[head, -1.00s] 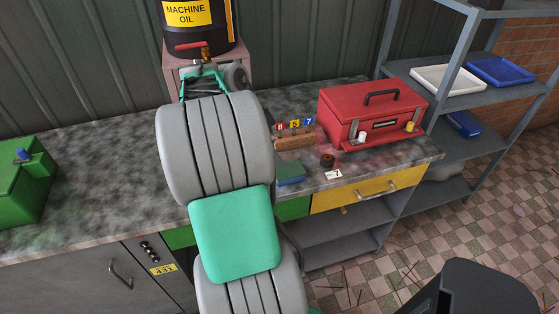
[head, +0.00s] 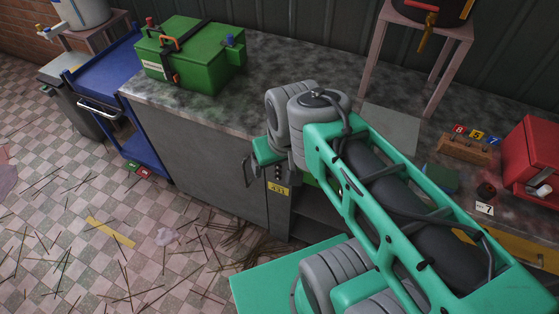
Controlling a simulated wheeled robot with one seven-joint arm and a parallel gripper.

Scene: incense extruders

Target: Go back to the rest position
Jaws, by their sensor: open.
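My arm, with green and grey links, fills the centre and lower right of the head view. It is bent, with a grey joint over the front edge of the workbench (head: 190,104). My gripper's fingers do not show; I cannot make out the end of the arm behind its joints. No held thing is visible.
A green box (head: 190,58) stands on the bench, with a blue cart (head: 105,75) to its left. A wooden block (head: 463,149) with numbered tags and a red toolbox (head: 535,150) are at the right. A pink stand (head: 440,40) is behind. Sticks litter the open tiled floor (head: 60,220).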

